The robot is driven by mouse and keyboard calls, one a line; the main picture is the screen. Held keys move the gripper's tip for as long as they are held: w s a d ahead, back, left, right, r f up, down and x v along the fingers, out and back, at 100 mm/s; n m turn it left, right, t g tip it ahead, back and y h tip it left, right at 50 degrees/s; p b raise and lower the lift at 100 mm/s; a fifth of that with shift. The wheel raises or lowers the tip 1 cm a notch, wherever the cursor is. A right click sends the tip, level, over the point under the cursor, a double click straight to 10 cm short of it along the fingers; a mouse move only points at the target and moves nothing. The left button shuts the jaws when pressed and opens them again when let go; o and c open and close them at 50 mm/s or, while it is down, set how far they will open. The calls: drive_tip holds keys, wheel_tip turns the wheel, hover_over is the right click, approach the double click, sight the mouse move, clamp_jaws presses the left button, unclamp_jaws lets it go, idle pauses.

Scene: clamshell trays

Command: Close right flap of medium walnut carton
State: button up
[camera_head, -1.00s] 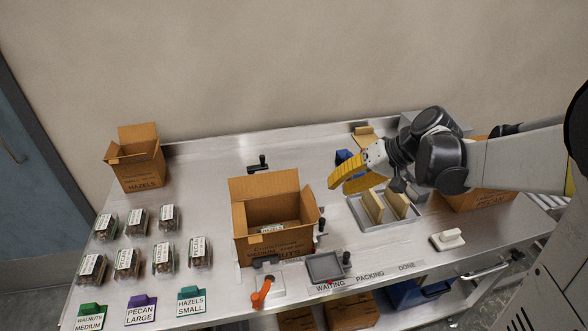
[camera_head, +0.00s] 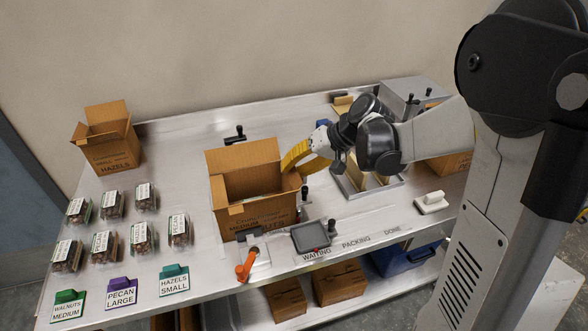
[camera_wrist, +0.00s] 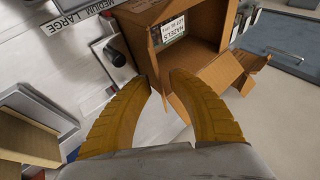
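In the wrist view a carton (camera_wrist: 152,32) opens ahead of my fingers, with a labelled clamshell (camera_wrist: 173,28) inside and a cardboard flap (camera_wrist: 221,72) to the right. My fingertips (camera_wrist: 162,80) are a small gap apart, beside the cardboard edge.
A hazels carton (camera_head: 111,150) stands at the back left. Several filled clamshells (camera_head: 102,242) lie left of the carton. A dark tray (camera_head: 311,236) and an orange-handled clamp (camera_head: 246,265) sit in front.

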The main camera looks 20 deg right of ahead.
sight(286, 174)
clamp_jaws()
drive_tip(key=shift+a+r, duration=0.1)
drive_tip(key=h+p, duration=0.2)
drive_tip(key=shift+a+r+n+h+p, duration=0.3)
drive_tip(key=shift+a+h, duration=0.05)
drive_tip(key=shift+h, duration=0.05)
drive_tip(key=h, duration=0.3)
drive_tip(key=a+n+h, duration=0.1)
drive_tip(key=h, duration=0.2)
drive_tip(key=a+f+n+h+b, duration=0.1)
drive_tip(key=h, duration=0.2)
drive_tip(key=shift+a, duration=0.2)
drive_tip(key=h+b, duration=0.1)
drive_tip(key=h, duration=0.1)
drive_tip(key=h+b, duration=0.1)
drive_tip(key=shift+a+f+n+b, duration=0.2)
drive_tip(key=shift+a+n+b, duration=0.05)
drive_tip(key=shift+n+b, duration=0.05)
drive_tip(key=shift+h+b, duration=0.45)
drive_tip(key=shift+h, duration=0.35)
